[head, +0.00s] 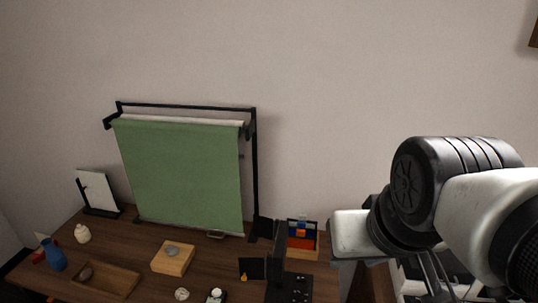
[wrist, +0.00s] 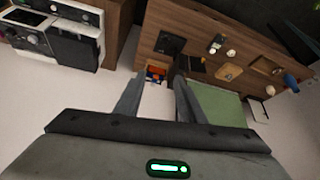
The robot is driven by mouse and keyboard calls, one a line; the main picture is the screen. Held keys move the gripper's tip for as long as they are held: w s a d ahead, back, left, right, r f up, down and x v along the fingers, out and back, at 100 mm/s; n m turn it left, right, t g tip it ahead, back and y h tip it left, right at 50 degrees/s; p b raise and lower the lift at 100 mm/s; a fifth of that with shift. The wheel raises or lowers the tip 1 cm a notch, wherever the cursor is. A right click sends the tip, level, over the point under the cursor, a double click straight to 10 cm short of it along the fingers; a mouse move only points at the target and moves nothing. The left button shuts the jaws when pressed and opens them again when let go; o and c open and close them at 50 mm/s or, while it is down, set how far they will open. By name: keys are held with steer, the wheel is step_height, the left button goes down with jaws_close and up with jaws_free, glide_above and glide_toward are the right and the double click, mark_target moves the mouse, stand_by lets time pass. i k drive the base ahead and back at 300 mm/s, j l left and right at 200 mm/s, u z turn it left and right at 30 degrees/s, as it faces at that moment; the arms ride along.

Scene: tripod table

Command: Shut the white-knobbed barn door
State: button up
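My gripper (wrist: 157,82) shows in the wrist view with its two grey fingers spread apart and nothing held between them. It is away from the table, with pale floor or wall behind the fingers. I cannot pick out a barn door with a white knob for certain in either view. A white unit with a dark flat panel (wrist: 75,48) stands at the upper left of the wrist view, apart from my fingers. In the head view my arm hides most of the area at the lower right.
A wooden table (head: 135,245) holds a green roller screen on a black frame (head: 180,175), a blue vase (head: 55,256), a shallow wooden tray (head: 107,280), a wooden block (head: 174,258), and a box of coloured pieces (head: 302,240). A black upright (head: 279,255) stands beside that box.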

mark_target(263, 227)
steer(key=j+u, duration=0.2)
steer(key=j, duration=0.95)
steer(key=i+j+z, duration=0.2)
steer(key=i+j, duration=0.05)
steer(key=i, duration=0.05)
